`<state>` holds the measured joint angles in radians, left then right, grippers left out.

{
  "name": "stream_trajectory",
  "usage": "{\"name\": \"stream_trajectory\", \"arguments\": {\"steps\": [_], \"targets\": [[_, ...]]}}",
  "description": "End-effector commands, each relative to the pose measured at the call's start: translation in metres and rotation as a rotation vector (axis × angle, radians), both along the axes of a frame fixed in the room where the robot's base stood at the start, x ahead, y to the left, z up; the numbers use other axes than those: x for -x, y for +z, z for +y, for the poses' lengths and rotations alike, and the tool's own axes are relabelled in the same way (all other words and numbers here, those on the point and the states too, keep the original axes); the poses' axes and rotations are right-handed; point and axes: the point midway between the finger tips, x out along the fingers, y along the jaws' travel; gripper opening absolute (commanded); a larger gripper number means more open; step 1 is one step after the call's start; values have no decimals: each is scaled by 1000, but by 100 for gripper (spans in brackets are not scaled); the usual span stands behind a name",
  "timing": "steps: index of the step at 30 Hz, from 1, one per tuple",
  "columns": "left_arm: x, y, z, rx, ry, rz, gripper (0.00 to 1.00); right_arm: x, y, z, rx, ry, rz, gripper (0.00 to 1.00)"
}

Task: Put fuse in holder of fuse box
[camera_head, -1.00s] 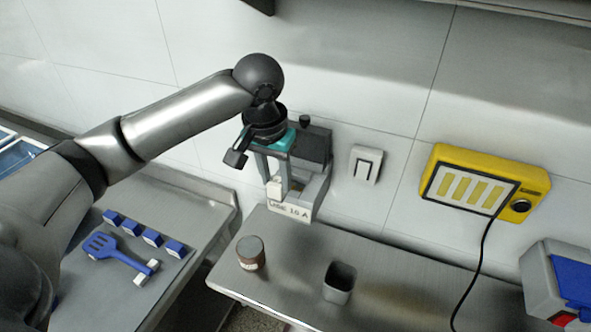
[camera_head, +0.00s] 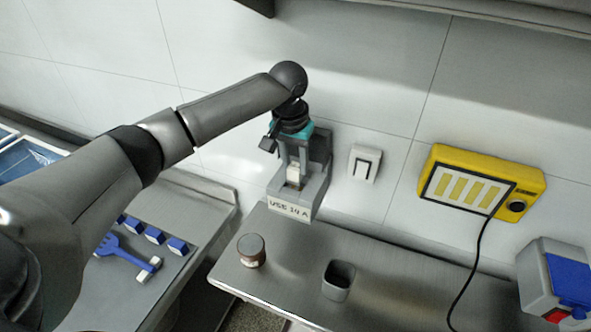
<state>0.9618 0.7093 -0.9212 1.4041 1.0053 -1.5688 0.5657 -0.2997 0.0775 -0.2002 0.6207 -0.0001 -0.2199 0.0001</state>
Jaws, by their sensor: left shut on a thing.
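The fuse box (camera_head: 316,193) is a grey open-topped box on the metal counter against the wall, with a taller dark back part and a white front label reading "USE 1_ A", one digit unclear. My left gripper (camera_head: 293,176) points down over the box. It is shut on a small whitish fuse (camera_head: 293,173), which sits between the fingers, low at the box opening. The holder inside is mostly hidden by the fingers and fuse, so I cannot tell whether the fuse touches it. My right gripper is out of view.
A brown-sided jar (camera_head: 251,251) and a dark open cup (camera_head: 339,280) stand on the counter (camera_head: 300,250). A white switch (camera_head: 364,164) and a yellow panel (camera_head: 481,183) with a hanging cable are on the wall. Left, blue blocks and a blue spatula (camera_head: 125,254) lie on another table.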

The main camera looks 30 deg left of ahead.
Motion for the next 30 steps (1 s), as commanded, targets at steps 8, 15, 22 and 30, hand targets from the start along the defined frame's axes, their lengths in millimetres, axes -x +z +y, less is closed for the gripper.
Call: {"name": "stream_trajectory", "arguments": {"steps": [8,15,22,30], "targets": [[-3,-31,0,0,0,0,0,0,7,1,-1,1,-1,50],[-3,-32,0,0,-1,0,0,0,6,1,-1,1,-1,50],[-3,-35,0,0,-1,0,48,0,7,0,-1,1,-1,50],[-3,-35,0,0,0,0,69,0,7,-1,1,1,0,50]]}}
